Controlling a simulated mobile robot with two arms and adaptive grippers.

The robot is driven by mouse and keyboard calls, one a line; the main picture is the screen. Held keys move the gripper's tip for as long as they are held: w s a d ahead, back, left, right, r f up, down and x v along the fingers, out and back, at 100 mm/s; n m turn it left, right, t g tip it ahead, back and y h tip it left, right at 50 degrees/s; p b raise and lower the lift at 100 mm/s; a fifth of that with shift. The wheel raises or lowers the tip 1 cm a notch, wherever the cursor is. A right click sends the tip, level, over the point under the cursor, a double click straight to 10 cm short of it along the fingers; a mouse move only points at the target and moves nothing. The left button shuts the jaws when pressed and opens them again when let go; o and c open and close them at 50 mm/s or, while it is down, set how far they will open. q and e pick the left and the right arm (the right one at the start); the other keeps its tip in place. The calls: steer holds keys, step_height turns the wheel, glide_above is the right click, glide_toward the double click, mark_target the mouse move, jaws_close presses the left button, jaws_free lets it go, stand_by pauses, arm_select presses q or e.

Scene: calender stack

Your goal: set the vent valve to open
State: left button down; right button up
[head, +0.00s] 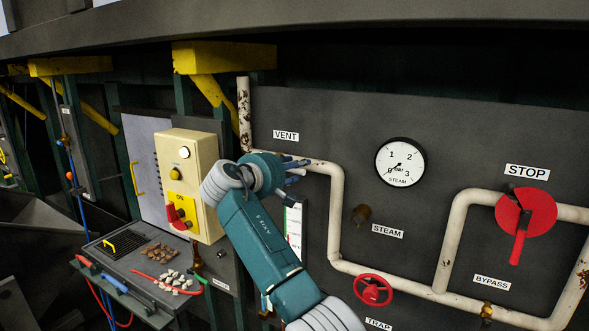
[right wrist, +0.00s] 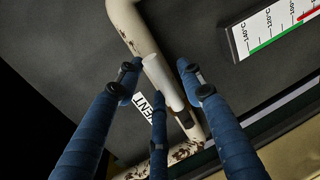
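The VENT label (head: 286,135) is on the dark panel above a rusty white pipe (head: 330,200). My right gripper (head: 296,172) is at that pipe just below the label, and it hides the vent valve in the head view. In the right wrist view, a pale cylindrical piece (right wrist: 163,82), which looks like the valve's handle, stands out in front of the pipe near the label. My blue fingers (right wrist: 160,85) are spread around this piece, with gaps visible at the sides. I cannot tell the valve's setting. My left gripper is not in view.
A steam gauge (head: 400,162), a red handwheel (head: 373,289) and a red STOP lever (head: 520,225) are to the right. A cream switch box (head: 190,175) is close to my arm on the left. A cluttered shelf (head: 125,285) is below it.

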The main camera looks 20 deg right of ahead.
steer(key=v, duration=1.1)
steer(key=shift+s+a, duration=0.15)
steer(key=shift+a, duration=0.1)
